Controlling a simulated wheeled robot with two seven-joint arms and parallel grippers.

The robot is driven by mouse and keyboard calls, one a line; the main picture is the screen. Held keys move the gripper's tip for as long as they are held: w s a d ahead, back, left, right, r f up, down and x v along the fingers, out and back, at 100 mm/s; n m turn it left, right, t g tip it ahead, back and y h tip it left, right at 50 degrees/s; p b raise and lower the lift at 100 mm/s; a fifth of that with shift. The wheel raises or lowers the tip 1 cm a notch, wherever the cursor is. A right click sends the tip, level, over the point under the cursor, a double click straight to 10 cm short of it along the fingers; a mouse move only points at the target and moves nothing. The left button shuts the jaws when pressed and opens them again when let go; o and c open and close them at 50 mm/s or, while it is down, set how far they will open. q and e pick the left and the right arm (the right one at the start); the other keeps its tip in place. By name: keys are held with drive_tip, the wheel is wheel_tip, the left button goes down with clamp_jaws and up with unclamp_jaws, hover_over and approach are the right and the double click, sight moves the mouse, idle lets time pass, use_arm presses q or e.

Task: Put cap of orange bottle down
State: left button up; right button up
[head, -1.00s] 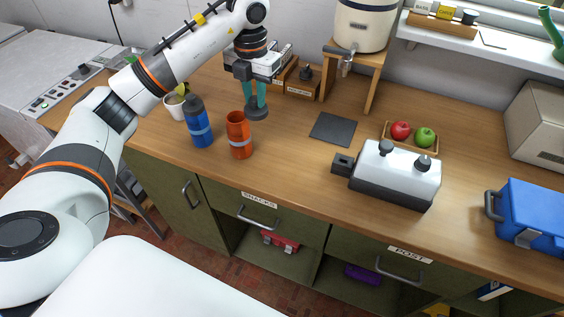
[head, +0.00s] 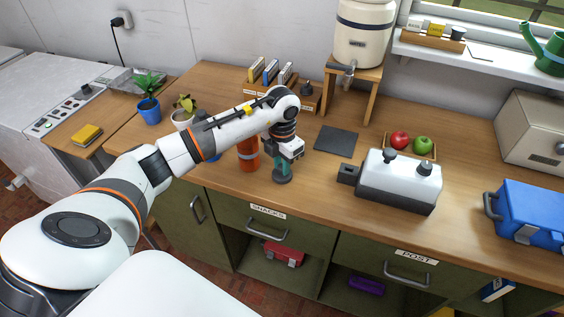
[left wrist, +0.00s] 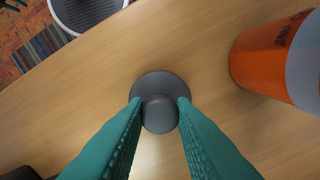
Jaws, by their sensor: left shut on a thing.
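My left gripper (head: 282,168) has green fingers and is shut on a dark grey cap (head: 282,179), a round disc with a knob. The left wrist view shows the knob of the cap (left wrist: 159,112) between the fingertips (left wrist: 160,104). The cap is low over the wooden counter near its front edge; I cannot tell whether it touches the wood. The orange bottle (head: 248,160) stands open-ended beside it, to the left, partly behind my left arm. It also shows at the right of the left wrist view (left wrist: 268,60). My right gripper is not in view.
A dark square mat (head: 336,140) lies behind and right of the cap. A white and grey machine (head: 398,182) stands farther right. The counter (head: 318,184) between cap and machine is clear.

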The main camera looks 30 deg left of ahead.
use_arm(q)
drive_tip(key=shift+f, duration=0.45)
drive_tip(key=o, duration=0.5)
drive_tip(key=shift+f, duration=0.1)
drive_tip(key=o, duration=0.5)
drive_tip(key=shift+c, duration=0.2)
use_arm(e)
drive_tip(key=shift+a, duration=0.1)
